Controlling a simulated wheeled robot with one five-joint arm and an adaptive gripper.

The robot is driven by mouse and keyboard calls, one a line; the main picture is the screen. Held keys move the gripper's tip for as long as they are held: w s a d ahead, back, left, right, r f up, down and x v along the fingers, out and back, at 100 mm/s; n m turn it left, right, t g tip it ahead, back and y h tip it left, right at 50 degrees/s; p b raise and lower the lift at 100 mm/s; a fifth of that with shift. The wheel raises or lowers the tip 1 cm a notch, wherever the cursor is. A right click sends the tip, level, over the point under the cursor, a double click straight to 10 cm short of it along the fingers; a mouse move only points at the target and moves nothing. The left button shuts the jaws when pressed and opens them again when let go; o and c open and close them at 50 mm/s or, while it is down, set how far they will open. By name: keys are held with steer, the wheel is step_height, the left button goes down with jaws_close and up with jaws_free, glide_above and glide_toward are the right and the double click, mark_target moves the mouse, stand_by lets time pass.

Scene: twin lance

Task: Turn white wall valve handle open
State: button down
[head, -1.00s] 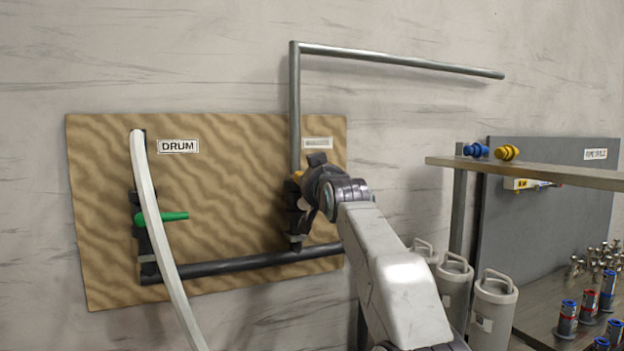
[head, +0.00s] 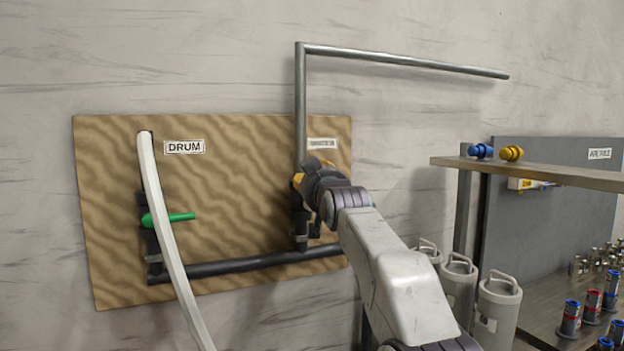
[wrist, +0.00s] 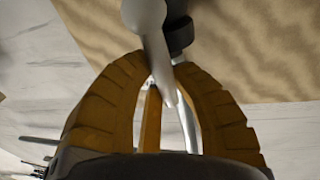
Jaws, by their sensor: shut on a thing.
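The white valve handle (wrist: 148,22) shows in the wrist view, a pale tapered lever with a round hub. Its narrow end lies between the yellow fingers of my gripper (wrist: 165,72), which is shut on it. In the head view my gripper (head: 303,178) is at the right-hand vertical pipe on the wooden board, and it hides the handle there. The dark valve body (head: 300,225) shows just below my gripper.
A green handle (head: 168,218) and a white hose (head: 160,210) are at the board's left, by the DRUM label (head: 185,147). A grey pipe (head: 400,60) runs above. A shelf (head: 530,172) and grey canisters (head: 497,308) stand at right.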

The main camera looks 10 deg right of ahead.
steer(key=c, duration=1)
jaws_free()
steer(key=shift+s, duration=0.15)
steer(key=shift+s+f, duration=0.15)
steer(key=shift+s, duration=2.8)
steer(key=shift+s+f, duration=0.15)
steer(key=shift+s, duration=2.8)
